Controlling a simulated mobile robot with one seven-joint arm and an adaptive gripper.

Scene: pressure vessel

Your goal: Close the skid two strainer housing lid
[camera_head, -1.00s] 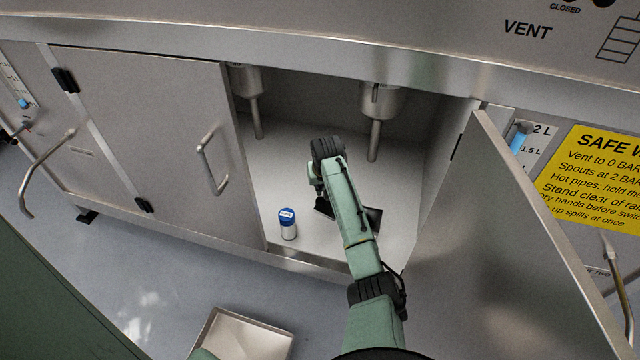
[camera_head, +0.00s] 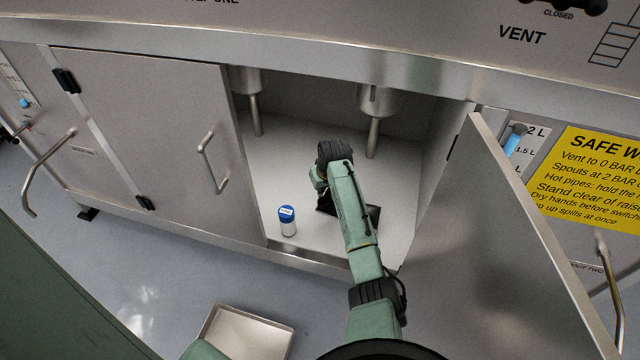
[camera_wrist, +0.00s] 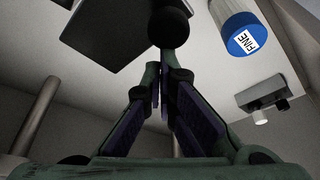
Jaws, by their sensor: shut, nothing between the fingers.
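My gripper (camera_wrist: 164,85) is shut and empty in the wrist view, its fingers drawn together. In the head view my arm reaches into the open cupboard and its wrist hides the fingers. A dark flat square plate (camera_wrist: 125,28) lies near the fingertips in the wrist view. It also shows beside my arm in the head view (camera_head: 373,214), partly covered by it. I cannot tell whether this plate is the strainer housing lid, and no housing is clearly seen.
A blue-capped container marked FINE (camera_head: 287,221) stands on the cupboard floor (camera_head: 275,180), left of my arm. Two spouts (camera_head: 373,135) hang behind. An open door (camera_head: 500,250) stands right; a closed door (camera_head: 145,130) is left. A tray (camera_head: 245,335) lies on the floor.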

